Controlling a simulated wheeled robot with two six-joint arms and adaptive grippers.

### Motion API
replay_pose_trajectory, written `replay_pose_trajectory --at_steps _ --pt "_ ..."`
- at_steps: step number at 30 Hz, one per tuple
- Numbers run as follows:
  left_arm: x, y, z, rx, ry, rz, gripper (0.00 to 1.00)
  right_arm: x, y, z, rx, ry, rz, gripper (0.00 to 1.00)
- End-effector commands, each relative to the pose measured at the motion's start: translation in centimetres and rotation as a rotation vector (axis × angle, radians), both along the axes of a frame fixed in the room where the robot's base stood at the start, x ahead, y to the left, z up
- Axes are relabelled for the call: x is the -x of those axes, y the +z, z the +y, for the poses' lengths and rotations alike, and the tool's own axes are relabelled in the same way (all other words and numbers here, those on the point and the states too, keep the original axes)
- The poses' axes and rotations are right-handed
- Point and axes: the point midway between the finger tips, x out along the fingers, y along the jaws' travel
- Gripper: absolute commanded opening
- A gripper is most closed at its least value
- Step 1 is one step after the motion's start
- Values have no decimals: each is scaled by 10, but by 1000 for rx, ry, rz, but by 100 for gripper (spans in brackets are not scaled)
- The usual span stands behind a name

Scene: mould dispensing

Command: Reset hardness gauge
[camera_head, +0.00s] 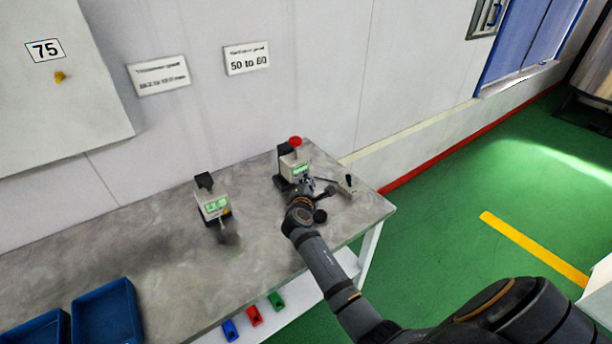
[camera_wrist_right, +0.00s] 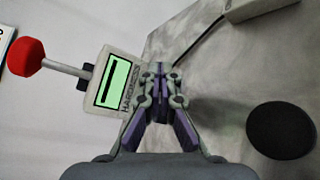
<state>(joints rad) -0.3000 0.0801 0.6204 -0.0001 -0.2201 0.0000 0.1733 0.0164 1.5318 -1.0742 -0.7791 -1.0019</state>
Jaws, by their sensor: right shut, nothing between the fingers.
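The hardness gauge (camera_head: 298,166) stands on the right part of the grey table, a pale box with a lit green display and a red knob (camera_head: 295,141) on top. In the right wrist view the gauge (camera_wrist_right: 104,88) reads "HARDNESS", and its red knob (camera_wrist_right: 25,57) sits on a metal rod at the left. My right gripper (camera_head: 322,188) is shut and empty in front of the gauge, below the knob. Its fingers (camera_wrist_right: 163,72) overlap the right side of the gauge in the wrist view; I cannot tell whether they touch it. My left gripper is out of view.
A second gauge (camera_head: 214,205) with a green display stands to the left. A black round object (camera_wrist_right: 282,130) lies near my right gripper. Blue trays (camera_head: 108,312) are at the table's lower left. Small coloured bins (camera_head: 253,316) sit below the front edge. The wall is close behind.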

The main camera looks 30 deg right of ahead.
Motion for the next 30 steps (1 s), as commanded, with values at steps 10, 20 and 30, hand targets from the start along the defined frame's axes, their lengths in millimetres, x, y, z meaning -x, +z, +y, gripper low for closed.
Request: replay_pose_trajectory --at_steps 10,20,30 --pt "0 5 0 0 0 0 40 7 0 -1 1 0 1 0" --pt "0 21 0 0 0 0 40 30 3 -3 2 -1 2 0" --pt "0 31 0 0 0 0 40 56 1 -5 1 0 2 0"
